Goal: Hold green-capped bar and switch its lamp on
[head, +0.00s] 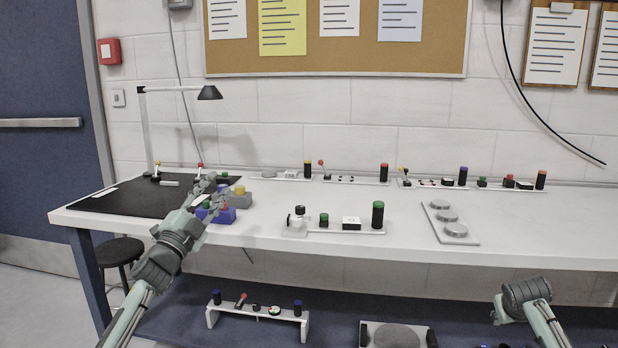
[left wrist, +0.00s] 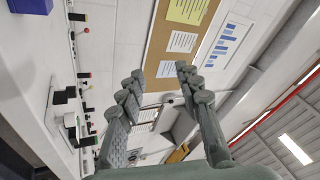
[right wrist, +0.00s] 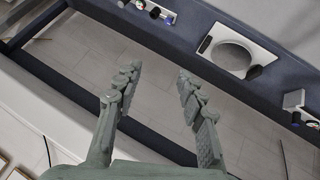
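The green-capped bar (head: 378,215) is a black upright post with a green top. It stands at the right end of a white base on the bench. Left of it on that base are a white box with a dark top (head: 351,223), a short black piece with a green top (head: 324,220) and a black-and-white knobbed part (head: 297,219). I cannot tell which is the lamp. My left gripper (head: 216,194) is open and empty, left of this base; its fingers show apart in the left wrist view (left wrist: 160,88). My right gripper (right wrist: 157,82) is open and empty, in front of the bench.
Blue and grey blocks (head: 222,214) sit by my left gripper. A plate with grey discs (head: 450,222) lies right of the bar. Several similar fixtures line the bench's back. A desk lamp (head: 208,93) stands over a black mat (head: 120,196). A lower shelf holds more fixtures (head: 258,310).

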